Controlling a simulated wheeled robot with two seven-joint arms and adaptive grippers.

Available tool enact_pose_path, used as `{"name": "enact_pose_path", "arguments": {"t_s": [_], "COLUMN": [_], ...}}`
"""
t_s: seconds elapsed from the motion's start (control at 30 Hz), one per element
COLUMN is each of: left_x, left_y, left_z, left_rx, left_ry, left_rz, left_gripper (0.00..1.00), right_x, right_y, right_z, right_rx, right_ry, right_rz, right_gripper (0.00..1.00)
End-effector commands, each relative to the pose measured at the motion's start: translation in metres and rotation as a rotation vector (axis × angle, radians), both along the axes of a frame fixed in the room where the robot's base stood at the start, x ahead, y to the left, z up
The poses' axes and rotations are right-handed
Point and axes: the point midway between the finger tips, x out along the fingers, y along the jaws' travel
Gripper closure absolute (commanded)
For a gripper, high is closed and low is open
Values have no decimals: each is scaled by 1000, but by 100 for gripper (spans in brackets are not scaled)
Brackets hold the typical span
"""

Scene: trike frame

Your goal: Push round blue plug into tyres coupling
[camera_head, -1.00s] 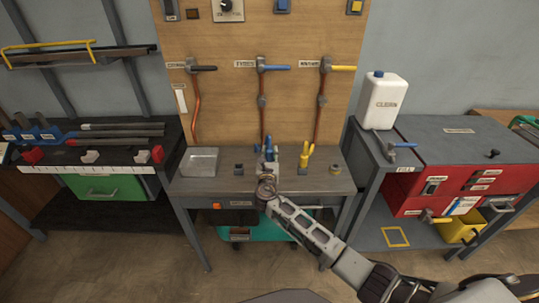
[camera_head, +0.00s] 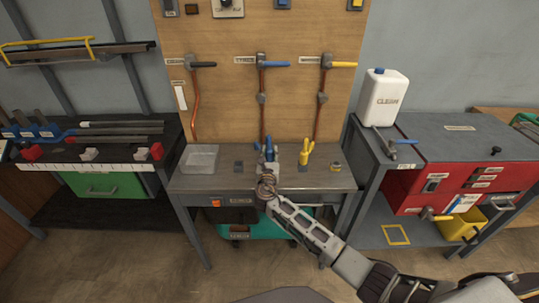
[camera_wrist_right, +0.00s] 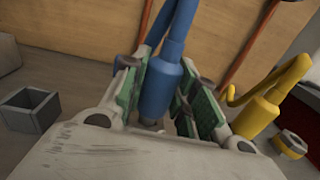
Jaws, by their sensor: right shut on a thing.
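The round blue plug (camera_wrist_right: 162,85) stands upright between the green-padded fingers of my right gripper (camera_wrist_right: 160,100) in the right wrist view. My right gripper is shut on it, over the workbench in the head view (camera_head: 268,168). A blue hose or handle runs up from the plug's top. My left gripper is not in view.
On the workbench (camera_head: 215,183) stand a grey tray (camera_head: 200,158), a small square grey socket (camera_wrist_right: 30,110), a yellow plug (camera_wrist_right: 262,108) and a yellow-ringed round part (camera_wrist_right: 291,144). A white CLEAN jug (camera_head: 383,98) stands on the right bench.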

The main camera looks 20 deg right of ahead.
Motion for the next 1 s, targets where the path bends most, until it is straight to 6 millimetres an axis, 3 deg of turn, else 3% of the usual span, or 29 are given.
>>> {"name": "enact_pose_path", "arguments": {"t_s": [0.97, 1.0], "left_x": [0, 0], "left_y": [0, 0], "left_z": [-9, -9], "left_rx": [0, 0], "left_ry": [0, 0], "left_rz": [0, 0], "left_gripper": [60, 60], "right_x": [0, 0], "right_y": [0, 0], "right_z": [-15, -14], "right_rx": [0, 0], "right_ry": [-1, -1], "right_rz": [0, 0], "right_gripper": [97, 69]}}
